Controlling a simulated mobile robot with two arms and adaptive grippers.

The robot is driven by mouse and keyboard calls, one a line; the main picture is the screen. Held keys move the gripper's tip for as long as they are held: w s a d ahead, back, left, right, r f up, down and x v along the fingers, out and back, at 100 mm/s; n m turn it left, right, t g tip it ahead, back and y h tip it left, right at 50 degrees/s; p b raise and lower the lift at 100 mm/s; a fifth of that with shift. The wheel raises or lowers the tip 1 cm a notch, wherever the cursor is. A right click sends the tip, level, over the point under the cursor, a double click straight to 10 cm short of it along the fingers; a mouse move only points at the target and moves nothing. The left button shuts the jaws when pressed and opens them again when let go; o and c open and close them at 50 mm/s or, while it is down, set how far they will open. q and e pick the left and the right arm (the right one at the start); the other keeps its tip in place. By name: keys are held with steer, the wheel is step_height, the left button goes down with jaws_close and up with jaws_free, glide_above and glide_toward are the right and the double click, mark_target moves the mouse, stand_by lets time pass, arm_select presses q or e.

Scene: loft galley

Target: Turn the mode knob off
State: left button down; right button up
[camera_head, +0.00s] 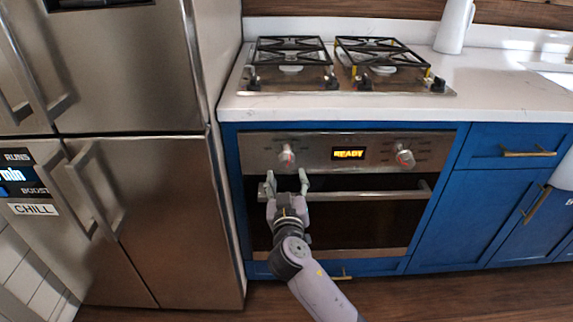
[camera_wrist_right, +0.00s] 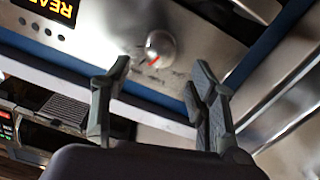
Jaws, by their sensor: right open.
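The oven front has two round silver knobs with red marks, a left knob (camera_head: 287,157) and a right knob (camera_head: 405,157). The labels around them are too small to read, so I cannot tell which is the mode knob. My right gripper (camera_head: 286,178) is open and empty just below the left knob, in front of the oven handle's left end. In the right wrist view, one knob (camera_wrist_right: 160,47) shows ahead of the gap between the open fingers (camera_wrist_right: 158,75), apart from them. Its red mark is slanted. My left gripper is not in view.
An orange display (camera_head: 348,154) between the knobs reads READY. The oven handle (camera_head: 372,194) sticks out below the panel. A steel fridge (camera_head: 150,190) stands close on the left. The gas hob (camera_head: 340,80) sits on the white counter above. The floor (camera_head: 450,295) in front is clear.

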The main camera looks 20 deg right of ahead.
mark_target(286, 165)
steer(key=x, duration=0.5)
steer(key=shift+w+d, duration=0.1)
steer(key=shift+w, duration=0.35)
steer(key=shift+w+d, duration=0.1)
steer(key=shift+w, duration=0.05)
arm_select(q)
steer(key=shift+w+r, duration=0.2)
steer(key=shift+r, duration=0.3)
arm_select(e)
steer(key=c, duration=1.2)
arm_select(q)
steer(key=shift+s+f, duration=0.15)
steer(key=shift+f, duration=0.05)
arm_select(e)
steer(key=shift+o, duration=0.2)
